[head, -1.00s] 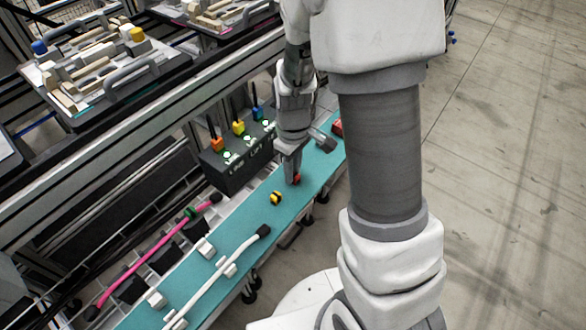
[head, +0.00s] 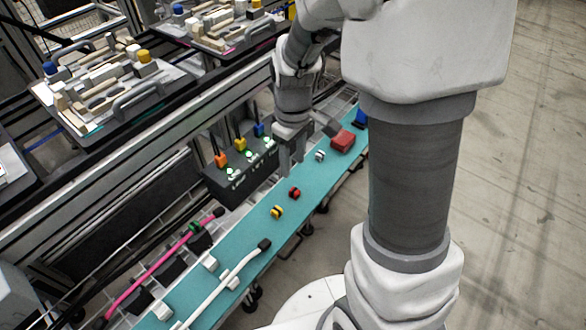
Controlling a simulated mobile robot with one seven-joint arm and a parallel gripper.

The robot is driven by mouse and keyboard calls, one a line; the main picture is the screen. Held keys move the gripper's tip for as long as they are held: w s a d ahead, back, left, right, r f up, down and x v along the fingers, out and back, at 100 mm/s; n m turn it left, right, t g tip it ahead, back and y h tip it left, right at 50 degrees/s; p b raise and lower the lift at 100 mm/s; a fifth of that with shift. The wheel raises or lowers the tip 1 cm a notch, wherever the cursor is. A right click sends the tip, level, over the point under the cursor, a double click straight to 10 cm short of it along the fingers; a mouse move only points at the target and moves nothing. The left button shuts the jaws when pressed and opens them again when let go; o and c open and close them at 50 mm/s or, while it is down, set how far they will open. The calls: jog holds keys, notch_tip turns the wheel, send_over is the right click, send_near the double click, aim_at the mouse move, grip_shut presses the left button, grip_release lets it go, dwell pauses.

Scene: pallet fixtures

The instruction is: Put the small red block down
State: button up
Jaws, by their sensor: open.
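The small red block (head: 294,193) has dark parts and rests on the teal strip (head: 222,241), just right of and beyond a yellow-and-black block. My gripper (head: 290,168) points down, open and empty, beyond the red block and apart from it. Its fingers are small in the picture, and their exact height above the strip is hard to tell.
On the strip lie the yellow-and-black block (head: 277,212), a white-and-black piece (head: 320,156), a larger red block (head: 343,141) and a white cable (head: 225,284). A dark box (head: 240,173) with coloured plugs stands left. A pink cable (head: 160,264) runs beside the strip.

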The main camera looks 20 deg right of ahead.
jog(key=s+r+m+t, duration=0.5)
jog(key=s+r+m, duration=0.2)
jog(key=s+r, duration=0.7)
notch_tip(320, 180, up, 5)
jog(key=shift+s+d+f+t, duration=0.1)
jog(key=shift+s+d+t, duration=0.05)
jog(key=shift+t, duration=0.15)
jog(key=shift+p, duration=0.3)
notch_tip(320, 180, up, 16)
jog(key=p, duration=1.6)
